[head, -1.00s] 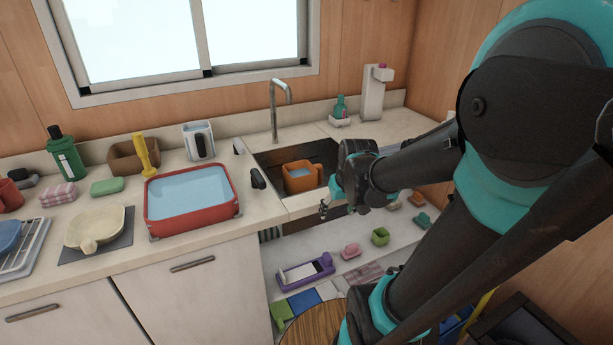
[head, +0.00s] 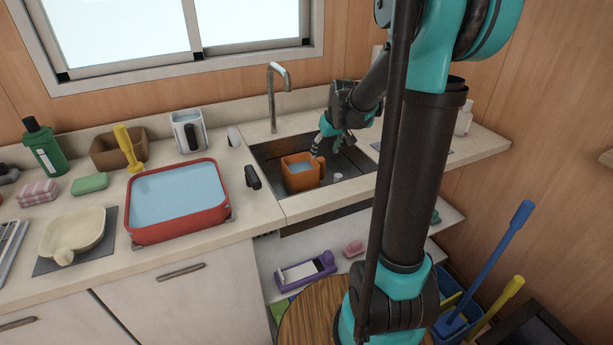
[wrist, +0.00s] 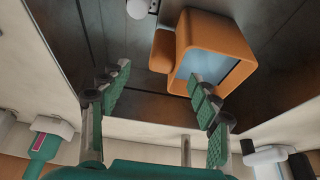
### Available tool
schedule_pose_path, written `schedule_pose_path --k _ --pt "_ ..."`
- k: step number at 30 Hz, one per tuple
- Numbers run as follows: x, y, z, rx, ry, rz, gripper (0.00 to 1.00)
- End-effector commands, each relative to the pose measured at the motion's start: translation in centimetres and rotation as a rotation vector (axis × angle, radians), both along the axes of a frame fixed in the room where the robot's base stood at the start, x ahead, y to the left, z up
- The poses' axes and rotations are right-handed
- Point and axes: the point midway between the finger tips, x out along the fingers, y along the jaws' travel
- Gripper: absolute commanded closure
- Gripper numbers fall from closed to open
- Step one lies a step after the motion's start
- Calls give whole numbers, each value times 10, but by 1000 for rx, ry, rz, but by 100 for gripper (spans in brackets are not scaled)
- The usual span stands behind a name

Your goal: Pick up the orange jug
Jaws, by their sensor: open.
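The orange jug (head: 301,182) stands upright in the dark sink basin (head: 345,160), with pale blue liquid inside. Its handle is on the right side in the head view. In the wrist view the jug (wrist: 220,32) is at upper right, and its handle (wrist: 161,50) shows between the lines of the two fingers, beyond the tips. My gripper (head: 330,143) is open and empty, up and to the right of the jug near its handle side. The wrist view shows both green-padded fingers of my gripper (wrist: 153,84) spread apart. I cannot tell whether a finger touches the jug.
A faucet (head: 272,95) rises behind the sink. A small white item (head: 337,177) lies in the basin right of the jug. A red tub (head: 178,232) of blue liquid and a grey-white jug (head: 189,131) stand left of the sink. The sink's front rim lies before the jug.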

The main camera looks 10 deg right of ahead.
Motion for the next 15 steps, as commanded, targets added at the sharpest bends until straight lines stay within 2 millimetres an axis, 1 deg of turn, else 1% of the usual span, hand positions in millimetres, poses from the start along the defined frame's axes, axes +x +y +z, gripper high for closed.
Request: schedule_pose_path --k 1,3,6,15 --pt "4 1 -8 0 0 1 38" --pt "7 2 -18 0 0 1 38" --pt "11 4 -28 0 0 1 38" --pt "17 8 -44 1 0 1 38"
